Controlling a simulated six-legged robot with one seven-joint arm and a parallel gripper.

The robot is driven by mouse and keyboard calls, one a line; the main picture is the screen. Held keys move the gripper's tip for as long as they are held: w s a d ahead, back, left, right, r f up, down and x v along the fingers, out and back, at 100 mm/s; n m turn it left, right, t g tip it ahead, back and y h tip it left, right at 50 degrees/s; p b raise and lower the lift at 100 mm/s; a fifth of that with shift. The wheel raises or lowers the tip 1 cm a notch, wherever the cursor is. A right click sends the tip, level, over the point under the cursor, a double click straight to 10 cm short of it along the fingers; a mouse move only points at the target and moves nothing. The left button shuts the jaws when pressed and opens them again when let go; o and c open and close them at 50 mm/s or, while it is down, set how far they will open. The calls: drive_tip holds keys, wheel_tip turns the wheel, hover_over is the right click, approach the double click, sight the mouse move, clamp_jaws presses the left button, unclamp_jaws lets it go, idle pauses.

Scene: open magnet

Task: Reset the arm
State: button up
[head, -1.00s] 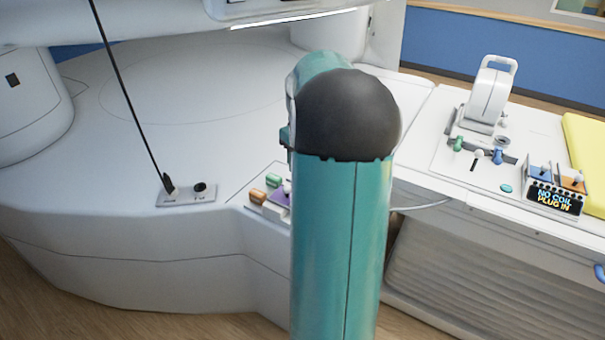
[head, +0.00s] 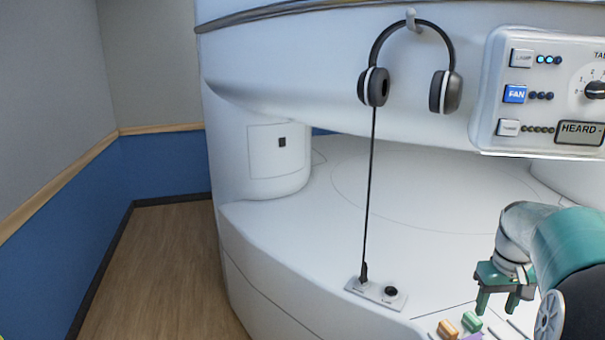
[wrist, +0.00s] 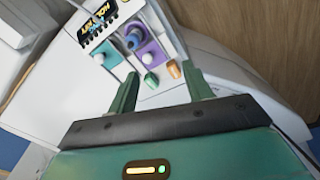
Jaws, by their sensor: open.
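My arm shows at the right of the head view, its teal and white links bent. My gripper (head: 505,302) hangs from it with its teal fingers pointing down and spread apart. It is above the white base, just right of a green knob (head: 471,321) and an orange knob (head: 447,328). In the wrist view my gripper (wrist: 162,95) is open with nothing between the fingers. Beyond the fingertips there are a green knob and an orange knob on a small panel (wrist: 150,68).
Headphones (head: 412,70) hang on a hook, their cord running down to a socket plate (head: 376,293). A control panel (head: 545,95) with FAN button is at upper right. A small display (wrist: 97,27) stands near the knobs. Wooden floor (head: 172,260) lies open at left.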

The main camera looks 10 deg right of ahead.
drive_tip(key=s+a+r+n+t, duration=0.1)
drive_tip(key=s+a+r+t, duration=0.15)
drive_tip(key=a, duration=1.15)
drive_tip(key=s+a+r+n+t, duration=0.1)
drive_tip(key=s+a+r, duration=0.15)
drive_tip(key=a, duration=1.15)
drive_tip(key=s+a+f+t, duration=0.1)
drive_tip(key=s+a, duration=0.4)
drive_tip(key=a, duration=0.2)
drive_tip(key=shift+n+t+y, duration=0.35)
drive_tip(key=shift+n+y, duration=0.05)
